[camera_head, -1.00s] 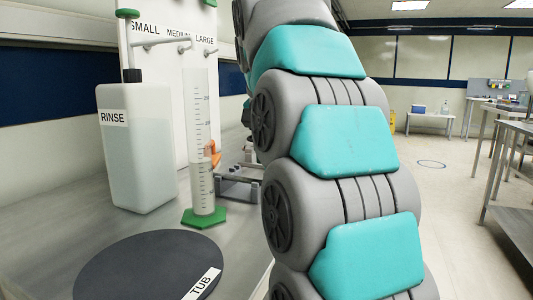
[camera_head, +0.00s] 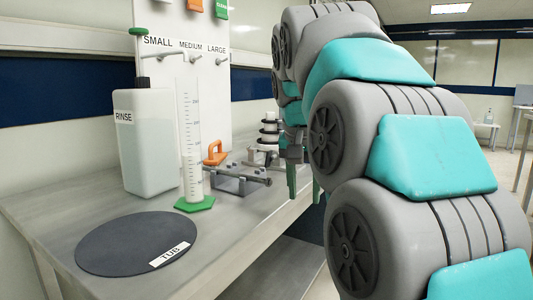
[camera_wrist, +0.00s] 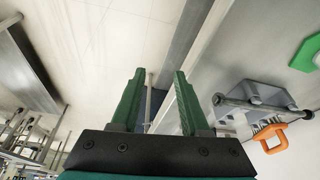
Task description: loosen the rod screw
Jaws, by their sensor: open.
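A grey metal fixture (camera_head: 236,182) carries a horizontal rod with dark, knob-like ends (camera_head: 266,181) and sits near the bench's front edge. In the wrist view the fixture (camera_wrist: 254,94) lies to the right of my gripper, with a rod and round ends. I cannot tell which part is the rod screw. My gripper (camera_head: 303,185) has green fingers and hangs just beyond the bench edge, right of the fixture. In the wrist view my gripper (camera_wrist: 158,74) is open with nothing between its fingers. My arm hides part of the area behind it.
An orange handle-shaped piece (camera_head: 215,154) and a ringed column (camera_head: 268,137) stand behind the fixture. A graduated cylinder (camera_head: 191,145), a RINSE bottle (camera_head: 148,150) and a dark round TUB mat (camera_head: 125,244) are to the left. Open floor lies right of the bench.

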